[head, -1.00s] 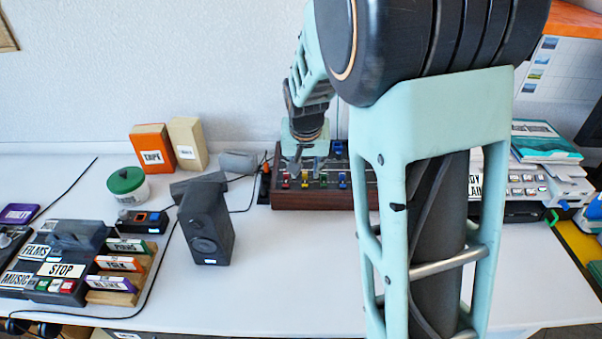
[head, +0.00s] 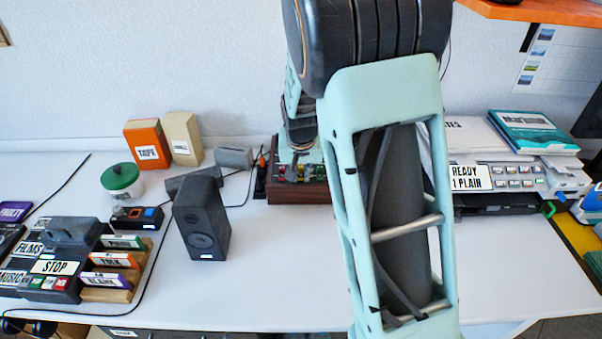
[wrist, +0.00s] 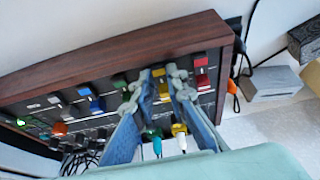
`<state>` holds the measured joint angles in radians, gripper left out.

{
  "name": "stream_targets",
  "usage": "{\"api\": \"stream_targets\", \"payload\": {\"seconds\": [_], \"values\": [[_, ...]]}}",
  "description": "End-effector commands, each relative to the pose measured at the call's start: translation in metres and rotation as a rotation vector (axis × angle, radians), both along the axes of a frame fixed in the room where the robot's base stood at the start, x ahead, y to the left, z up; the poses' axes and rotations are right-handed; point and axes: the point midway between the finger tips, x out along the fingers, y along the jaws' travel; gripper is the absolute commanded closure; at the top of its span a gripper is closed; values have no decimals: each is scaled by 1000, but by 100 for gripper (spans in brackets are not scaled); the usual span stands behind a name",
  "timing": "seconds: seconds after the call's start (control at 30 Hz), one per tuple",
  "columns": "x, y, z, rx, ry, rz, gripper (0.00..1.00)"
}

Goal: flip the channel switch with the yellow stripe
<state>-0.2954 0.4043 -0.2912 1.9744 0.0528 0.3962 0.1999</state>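The mixer box (head: 300,197) with a dark wooden frame stands against the wall, mostly hidden behind my arm in the head view. In the wrist view the wooden frame (wrist: 120,55) surrounds a black panel with a row of coloured switches. The yellow-striped switch (wrist: 161,88) lies between my fingertips. My gripper (wrist: 163,74) is open, one finger on each side of that switch; I cannot tell whether either touches it. A red switch (wrist: 201,72) is to its right; green (wrist: 120,83) and blue (wrist: 92,100) ones are to its left. A lower yellow part (wrist: 179,129) shows between the fingers.
A black speaker (head: 202,222) stands left of the mixer, with cables around it. A grey box (wrist: 270,82) and an orange plug (wrist: 232,87) are right of the mixer in the wrist view.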

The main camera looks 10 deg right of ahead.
Motion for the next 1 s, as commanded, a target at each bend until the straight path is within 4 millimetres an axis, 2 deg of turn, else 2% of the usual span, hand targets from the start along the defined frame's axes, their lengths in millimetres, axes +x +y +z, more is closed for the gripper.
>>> {"api": "stream_targets", "payload": {"seconds": [0.27, 0.7, 1.0], "values": [[1, 0, 1, 1, 7, -1, 100], [9, -3, 6, 46, 235, -4, 100], [10, -2, 3, 58, 288, 0, 100]]}}
